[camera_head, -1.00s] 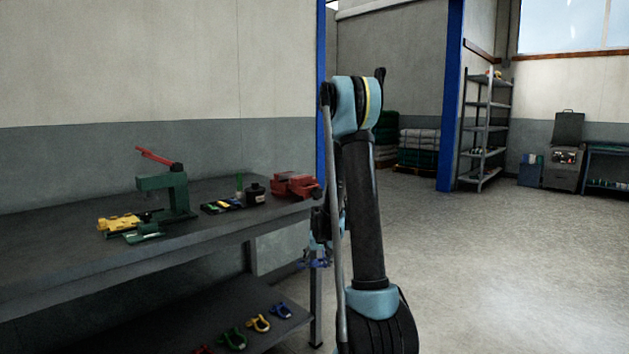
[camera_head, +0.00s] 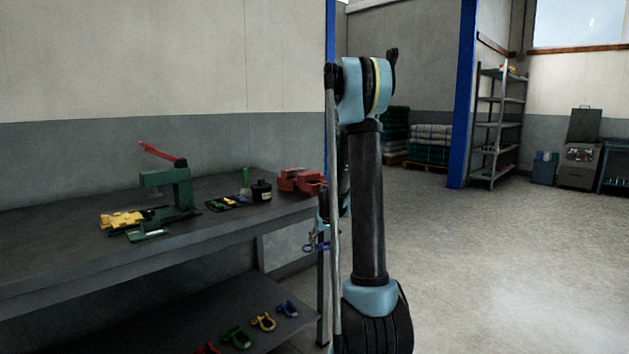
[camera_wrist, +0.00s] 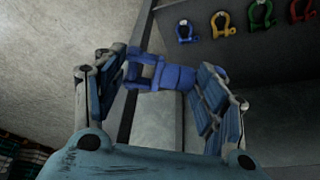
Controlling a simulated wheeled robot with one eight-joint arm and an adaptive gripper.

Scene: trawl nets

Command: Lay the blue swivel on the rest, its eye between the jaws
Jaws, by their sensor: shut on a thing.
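The blue swivel (camera_wrist: 172,75) is between the two fingers of my gripper (camera_wrist: 165,85) in the wrist view, lying crosswise, with its open fork end at the left finger. My gripper is shut on it. In the head view the gripper is mostly hidden behind my arm, and a bit of blue shows at its end (camera_head: 313,247), beside the bench's right end. A green press (camera_head: 168,192) with a red lever stands on the bench, a yellow piece (camera_head: 122,219) at its left foot. I cannot make out which part is the rest or its jaws.
The grey bench (camera_head: 60,250) runs along the wall. A red vise-like block (camera_head: 297,180), a black pot (camera_head: 261,190) and a small tray (camera_head: 225,203) stand on it. Coloured shackles (camera_head: 263,322) lie on the lower shelf. The floor at right is clear.

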